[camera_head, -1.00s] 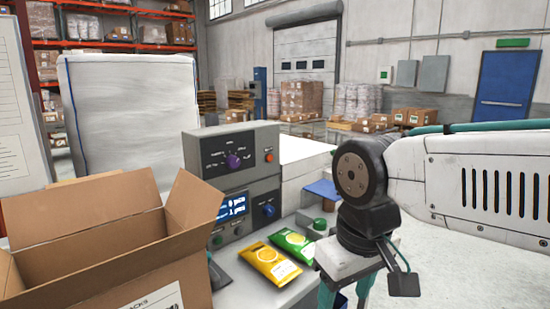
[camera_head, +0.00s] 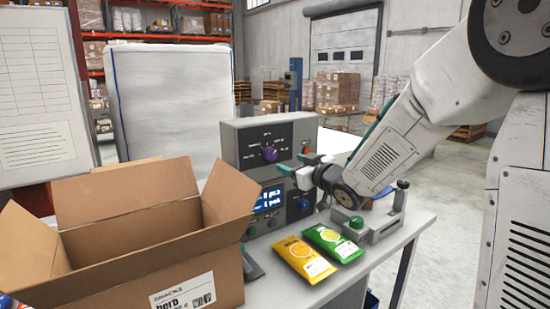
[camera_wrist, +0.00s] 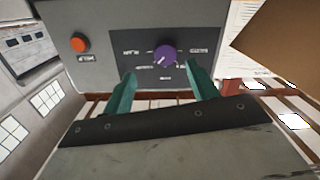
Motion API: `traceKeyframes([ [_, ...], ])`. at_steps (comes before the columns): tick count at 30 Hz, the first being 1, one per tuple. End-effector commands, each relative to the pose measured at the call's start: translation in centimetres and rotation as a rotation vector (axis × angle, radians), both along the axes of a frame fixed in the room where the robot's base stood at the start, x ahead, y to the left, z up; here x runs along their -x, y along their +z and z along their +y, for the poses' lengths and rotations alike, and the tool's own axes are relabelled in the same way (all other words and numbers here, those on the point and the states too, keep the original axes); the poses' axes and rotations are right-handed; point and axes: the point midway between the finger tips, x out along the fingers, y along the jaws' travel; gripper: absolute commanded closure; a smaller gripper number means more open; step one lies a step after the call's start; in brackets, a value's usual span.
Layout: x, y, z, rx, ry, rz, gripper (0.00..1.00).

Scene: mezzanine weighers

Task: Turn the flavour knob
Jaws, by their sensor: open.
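The flavour knob (camera_head: 269,154) is a purple dial on the dark label plate of the grey control box (camera_head: 241,135). In the wrist view the knob (camera_wrist: 165,56) shows upside down, with a pale pointer mark and small labels around it that I cannot read. My gripper (camera_head: 285,177) is in front of the box, below and right of the knob in the head view. In the wrist view its teal fingers (camera_wrist: 162,82) are apart, and the knob appears between and beyond their tips. They do not appear to touch it.
An orange button (camera_wrist: 80,43) is beside the knob. A blue knob (camera_head: 304,205) and a lit display (camera_head: 268,200) are lower on the machine. An open cardboard box (camera_head: 130,235) stands close at left. Yellow (camera_head: 303,259) and green (camera_head: 333,243) packets lie in front.

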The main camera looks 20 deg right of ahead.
Motion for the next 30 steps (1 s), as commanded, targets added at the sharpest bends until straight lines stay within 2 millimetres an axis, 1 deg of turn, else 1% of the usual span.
traceKeyframes([
  [5,-0.9,0.0,0.7,-0.021,0.046,-0.043,0.42],
  [7,-1.7,0.0,1.0,-0.021,0.049,-0.045,0.42],
  [15,-5.7,0.0,2.7,-0.021,0.047,-0.043,0.42],
  [18,-6.8,0.0,3.0,-0.021,0.046,-0.043,0.42],
  [22,-7.5,0.0,3.2,-0.021,0.045,-0.044,0.42],
  [30,-7.6,0.1,3.3,-0.021,0.044,-0.044,0.42],
])
